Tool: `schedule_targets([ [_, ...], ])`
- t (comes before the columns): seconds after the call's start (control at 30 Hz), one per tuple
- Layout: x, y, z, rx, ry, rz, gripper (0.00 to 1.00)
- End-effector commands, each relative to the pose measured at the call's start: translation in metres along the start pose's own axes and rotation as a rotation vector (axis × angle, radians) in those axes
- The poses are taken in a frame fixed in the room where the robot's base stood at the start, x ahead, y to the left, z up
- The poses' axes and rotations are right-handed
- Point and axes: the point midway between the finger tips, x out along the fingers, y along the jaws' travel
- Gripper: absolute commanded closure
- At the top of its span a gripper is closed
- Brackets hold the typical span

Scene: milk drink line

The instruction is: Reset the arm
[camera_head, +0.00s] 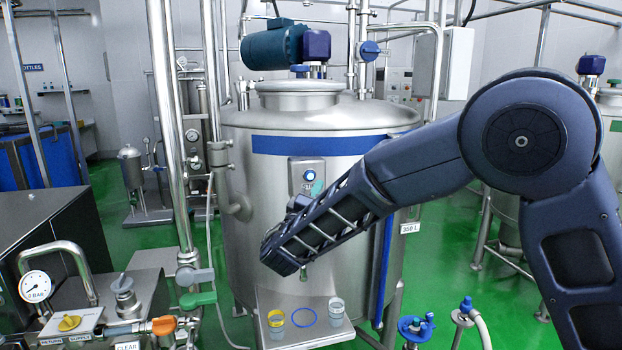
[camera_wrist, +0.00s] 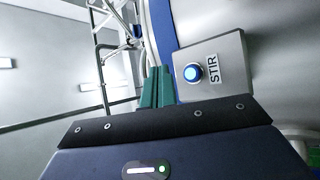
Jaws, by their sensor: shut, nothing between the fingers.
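My gripper (camera_wrist: 157,85) shows in the wrist view as two teal fingers held together with nothing between them. Just right of them is a grey panel (camera_wrist: 228,55) with a lit blue-ringed button (camera_wrist: 193,72) and a STIR label. The fingertips look apart from the button, but the depth is hard to judge. In the head view my arm reaches left across the front of the steel tank (camera_head: 255,180). The same button (camera_head: 308,175) is on the tank front, with a small teal part of my gripper (camera_head: 317,187) beside it. My forearm hides most of the gripper there.
Pipes and a gauge (camera_head: 36,286) stand at left. Blue-handled valves (camera_head: 415,326) are at lower right. Green floor (camera_head: 450,260) is open at right.

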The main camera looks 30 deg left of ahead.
Motion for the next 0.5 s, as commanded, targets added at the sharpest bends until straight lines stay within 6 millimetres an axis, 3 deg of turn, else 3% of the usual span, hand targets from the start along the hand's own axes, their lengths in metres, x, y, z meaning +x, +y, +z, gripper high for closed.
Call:
schedule_targets([
  [0.5, -0.0062, 0.0041, 0.0041, 0.0, 0.001, -0.001, 1.0],
])
